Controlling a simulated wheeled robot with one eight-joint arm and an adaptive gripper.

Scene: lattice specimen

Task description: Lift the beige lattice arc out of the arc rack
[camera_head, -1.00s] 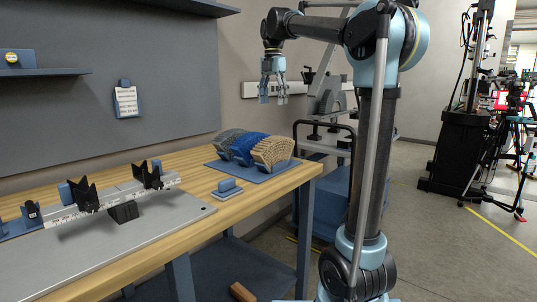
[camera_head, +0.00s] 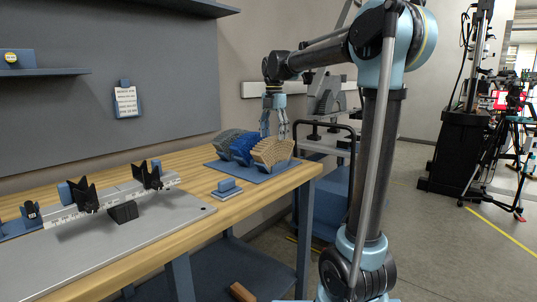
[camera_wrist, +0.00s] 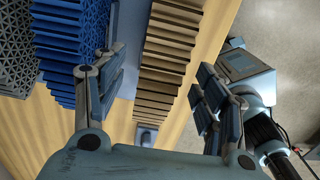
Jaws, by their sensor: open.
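The beige lattice arc (camera_head: 273,152) stands at the right end of the row on the blue arc rack (camera_head: 262,178). In the wrist view the beige arc (camera_wrist: 172,45) shows as a ridged strip between my two fingers. My gripper (camera_head: 274,128) points down at the arc, its fingers spread and overlapping the arc's top in the head view. In the wrist view my gripper (camera_wrist: 160,95) is open, with one finger to each side of the arc and a gap on the right.
A blue lattice arc (camera_head: 242,148) stands just left of the beige one, close to my left finger. A grey lattice arc (camera_head: 222,143) is beyond it. A small blue block on a plate (camera_head: 227,188) sits in front of the rack. A blue cart (camera_head: 328,195) stands right of the table.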

